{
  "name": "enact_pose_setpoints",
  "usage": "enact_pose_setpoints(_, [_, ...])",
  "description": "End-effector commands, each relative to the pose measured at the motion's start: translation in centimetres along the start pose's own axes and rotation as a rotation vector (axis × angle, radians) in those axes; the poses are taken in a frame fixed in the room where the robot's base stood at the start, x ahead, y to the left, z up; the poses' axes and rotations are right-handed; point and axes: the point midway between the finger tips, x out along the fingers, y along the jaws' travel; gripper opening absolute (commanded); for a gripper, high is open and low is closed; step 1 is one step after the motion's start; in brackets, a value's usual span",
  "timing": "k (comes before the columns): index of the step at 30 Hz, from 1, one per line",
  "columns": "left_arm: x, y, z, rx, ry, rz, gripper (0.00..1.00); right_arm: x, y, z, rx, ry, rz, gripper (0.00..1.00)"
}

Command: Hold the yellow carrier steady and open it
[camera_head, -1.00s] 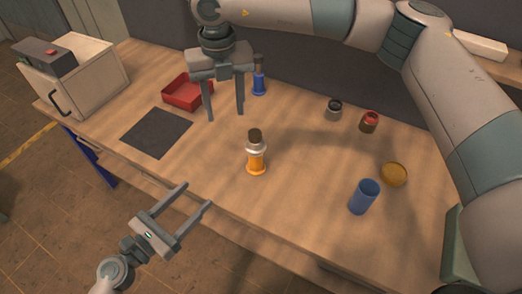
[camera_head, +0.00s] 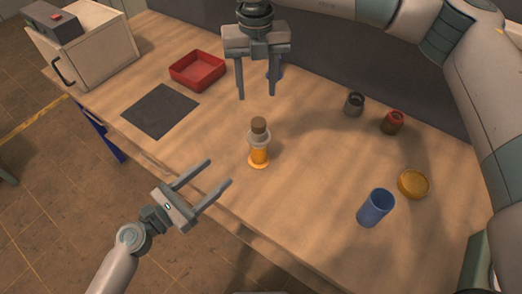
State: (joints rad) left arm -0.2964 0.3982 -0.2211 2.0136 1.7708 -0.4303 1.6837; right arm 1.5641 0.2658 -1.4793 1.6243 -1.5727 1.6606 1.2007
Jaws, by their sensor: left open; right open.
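The yellow carrier (camera_head: 259,157) stands upright on the wooden table, near its front edge. It has an orange-yellow body, a pale grey collar and a dark brown top. My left gripper (camera_head: 220,172) is open and empty, low at the table's front edge, to the left of the carrier, with its fingers pointing towards the upper right and apart from it. My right gripper (camera_head: 256,96) is open and empty, fingers pointing down, above and behind the carrier and not touching it.
A red tray (camera_head: 198,71), a dark mat (camera_head: 160,111) and a box-like chamber (camera_head: 92,47) are on the left. A blue cup (camera_head: 375,208), a yellow lid (camera_head: 413,184) and two small jars, one dark (camera_head: 354,104), one red-topped (camera_head: 392,122), are on the right. A blue item (camera_head: 275,75) is partly hidden behind my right gripper.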

Motion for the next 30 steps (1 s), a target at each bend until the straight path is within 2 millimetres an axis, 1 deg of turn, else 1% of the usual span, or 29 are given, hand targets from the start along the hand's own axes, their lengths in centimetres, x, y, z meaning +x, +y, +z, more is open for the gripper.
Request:
enact_pose_setpoints(1, [0.0,0.0,-1.2,0.0,0.0,0.0,0.59,1.2,0.0,0.0,0.0,0.0,0.0,0.47])
enact_pose_setpoints(9, [0.0,0.0,-3.8,0.0,0.0,0.0,0.59,3.9,0.0,0.0,0.0,0.0,0.0,0.47])
enact_pose_setpoints(12, [0.0,0.0,-4.1,0.0,0.0,0.0,0.59,4.1,0.0,0.0,0.0,0.0,0.0,0.47])
enact_pose_setpoints(24, [0.1,0.0,-4.0,0.0,0.0,0.0,0.59,4.0,0.0,0.0,0.0,0.0,0.0,0.47])
enact_pose_setpoints(30, [0.8,0.0,-3.9,0.0,-0.001,0.0,0.59,4.0,0.0,0.0,0.0,0.0,0.0,0.47])
